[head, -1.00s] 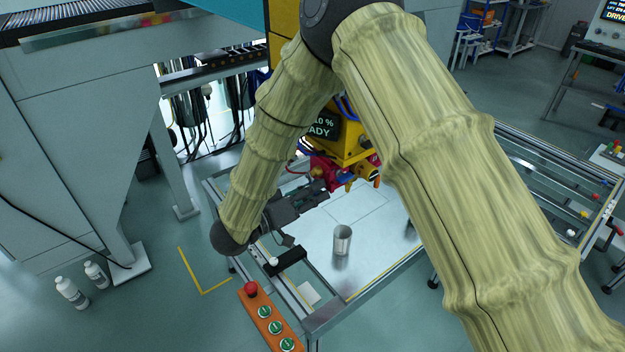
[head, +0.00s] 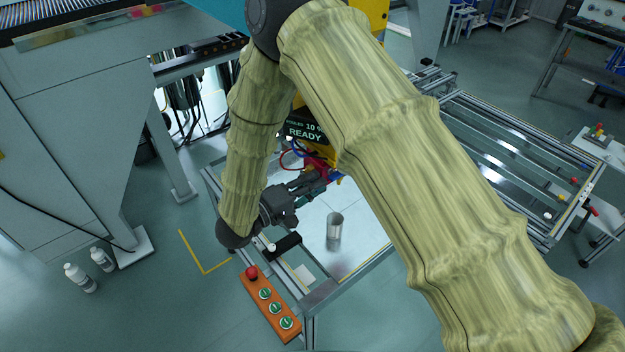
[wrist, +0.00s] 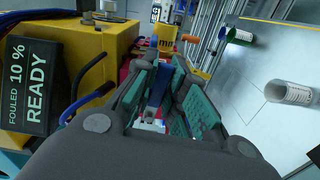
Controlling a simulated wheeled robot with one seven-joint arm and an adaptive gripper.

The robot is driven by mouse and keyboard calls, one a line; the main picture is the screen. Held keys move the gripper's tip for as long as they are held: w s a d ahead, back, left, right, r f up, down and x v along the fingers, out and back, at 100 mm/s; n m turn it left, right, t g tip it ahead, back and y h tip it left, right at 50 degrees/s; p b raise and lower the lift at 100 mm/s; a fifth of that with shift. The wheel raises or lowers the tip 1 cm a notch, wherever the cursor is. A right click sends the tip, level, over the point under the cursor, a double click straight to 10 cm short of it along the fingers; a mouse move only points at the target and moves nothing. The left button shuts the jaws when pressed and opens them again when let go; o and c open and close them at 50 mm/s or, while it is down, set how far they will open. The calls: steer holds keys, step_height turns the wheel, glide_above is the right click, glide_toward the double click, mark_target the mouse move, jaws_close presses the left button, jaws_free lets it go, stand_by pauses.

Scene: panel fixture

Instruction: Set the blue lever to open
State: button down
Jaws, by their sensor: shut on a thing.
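The blue lever (wrist: 160,82) shows in the wrist view as a narrow blue bar between the two teal-padded fingers of my gripper (wrist: 178,92). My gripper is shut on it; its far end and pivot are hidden. In the head view my gripper (head: 314,184) reaches to the red parts under the yellow unit, and my arm covers much of that area. The unit's dark display (wrist: 27,84) reads "FOULED 10 % READY". I cannot tell from these views which position the lever is in.
A grey metal cup (head: 334,226) stands on the pale table right of my gripper. An orange button box (head: 270,306) with a red knob sits at the table's front left. Blue and red hoses hang near the yellow unit (wrist: 85,62).

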steer(key=shift+r+n+p, duration=0.25)
steer(key=shift+n+p, duration=0.05)
steer(key=shift+n, duration=0.2)
steer(key=c, duration=1.4)
jaws_free()
steer(key=shift+c, duration=0.2)
steer(key=v, duration=0.7)
steer(key=shift+s+a, duration=0.2)
